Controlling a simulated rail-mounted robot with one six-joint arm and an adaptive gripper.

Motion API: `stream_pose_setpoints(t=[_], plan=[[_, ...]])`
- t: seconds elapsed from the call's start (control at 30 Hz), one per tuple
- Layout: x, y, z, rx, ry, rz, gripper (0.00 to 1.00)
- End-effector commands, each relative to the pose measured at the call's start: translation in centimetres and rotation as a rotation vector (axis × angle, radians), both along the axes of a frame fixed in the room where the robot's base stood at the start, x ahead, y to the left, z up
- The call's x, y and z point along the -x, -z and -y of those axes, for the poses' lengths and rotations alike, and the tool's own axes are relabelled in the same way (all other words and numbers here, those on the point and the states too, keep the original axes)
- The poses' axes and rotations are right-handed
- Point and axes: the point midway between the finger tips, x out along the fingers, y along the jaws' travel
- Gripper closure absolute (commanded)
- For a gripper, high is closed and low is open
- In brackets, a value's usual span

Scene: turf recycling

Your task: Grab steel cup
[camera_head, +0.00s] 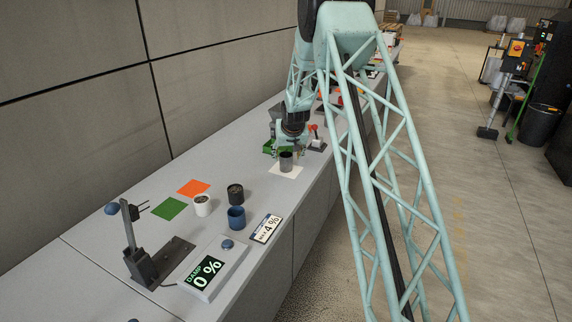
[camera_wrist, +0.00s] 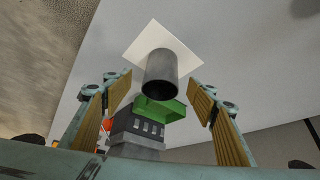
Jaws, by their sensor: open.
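A grey steel-coloured cup (camera_head: 287,161) stands upright on a white square (camera_head: 283,172) near the bench's front edge. In the wrist view the cup (camera_wrist: 161,70) is a dark grey cylinder with its open rim towards the camera, on the white square (camera_wrist: 140,45). My gripper (camera_head: 288,146) is close to the cup on its far side in the head view. In the wrist view my gripper (camera_wrist: 161,90) is open, with one finger to each side of the cup's rim. The fingers look apart from the cup; how far ahead it is I cannot tell exactly.
A green tray (camera_wrist: 160,108) and a grey device are close by the cup. A white cup (camera_head: 202,206), a dark cup (camera_head: 235,193) and a blue cup (camera_head: 237,219) stand nearer on the bench. A display box (camera_head: 210,268) reads 0 %. An orange square (camera_head: 193,187) lies flat.

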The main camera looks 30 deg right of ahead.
Motion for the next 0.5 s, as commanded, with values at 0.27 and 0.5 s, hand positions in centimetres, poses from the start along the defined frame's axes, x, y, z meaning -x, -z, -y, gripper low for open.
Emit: stream_pose_setpoints(t=[0.27,0.5], plan=[[-0.62,0.88,0.2,0.0,0.0,0.001,0.47],[-0.6,0.87,0.19,0.0,0.0,0.001,0.47]])
